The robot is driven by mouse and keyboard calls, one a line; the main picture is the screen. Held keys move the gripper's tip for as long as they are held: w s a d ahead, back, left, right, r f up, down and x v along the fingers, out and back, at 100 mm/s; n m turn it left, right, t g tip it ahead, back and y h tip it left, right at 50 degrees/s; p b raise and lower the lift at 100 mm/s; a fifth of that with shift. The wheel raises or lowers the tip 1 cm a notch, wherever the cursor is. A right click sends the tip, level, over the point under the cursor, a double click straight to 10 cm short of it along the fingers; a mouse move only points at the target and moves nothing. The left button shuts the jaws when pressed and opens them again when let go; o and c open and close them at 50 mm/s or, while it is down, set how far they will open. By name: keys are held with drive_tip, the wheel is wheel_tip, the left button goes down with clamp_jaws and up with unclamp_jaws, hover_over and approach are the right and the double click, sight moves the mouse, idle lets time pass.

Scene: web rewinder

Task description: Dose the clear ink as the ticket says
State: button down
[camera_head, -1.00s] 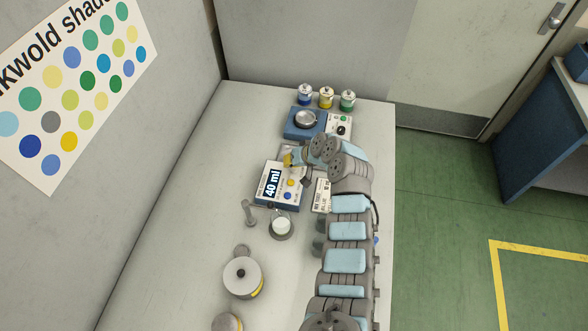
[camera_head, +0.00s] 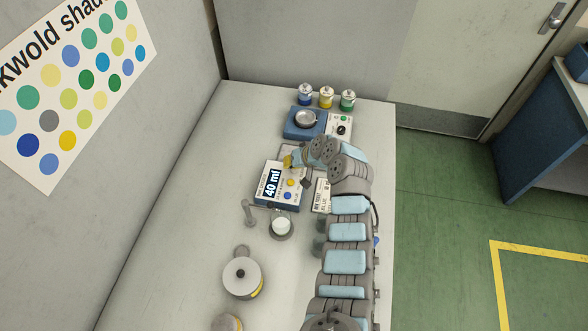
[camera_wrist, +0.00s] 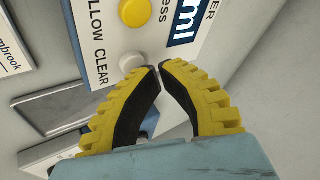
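The ink dispenser (camera_head: 264,196) is a white-faced box whose display (camera_head: 272,183) reads 40 ml. The wrist view shows its yellow button (camera_wrist: 135,12) and white button (camera_wrist: 131,62) beside the printed words YELLOW and CLEAR. My gripper (camera_wrist: 160,68) has its yellow-and-black fingertips together, right by the white button; I cannot tell whether they touch it. It holds nothing visible. In the head view my gripper (camera_head: 289,161) is at the dispenser's far end, partly hidden by my arm. A glass beaker (camera_head: 281,227) with whitish contents stands near the dispenser. A printed card (camera_head: 322,195) is partly covered by my arm.
A blue unit with a metal bowl (camera_head: 305,119) stands beyond the dispenser. Blue, yellow and green jars (camera_head: 326,97) line the bench's far end. A lidded pot (camera_head: 242,277) stands nearer. The bench's left side (camera_head: 190,210) is clear.

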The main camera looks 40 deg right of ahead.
sight(291, 170)
drive_tip(key=shift+f+b, duration=0.3)
drive_tip(key=shift+f, duration=0.1)
idle(0.5)
idle(0.3)
drive_tip(key=shift+r+p, duration=0.55)
drive_tip(key=shift+r, duration=0.25)
drive_tip(key=shift+r+p, duration=1.6)
drive_tip(key=shift+r, duration=1)
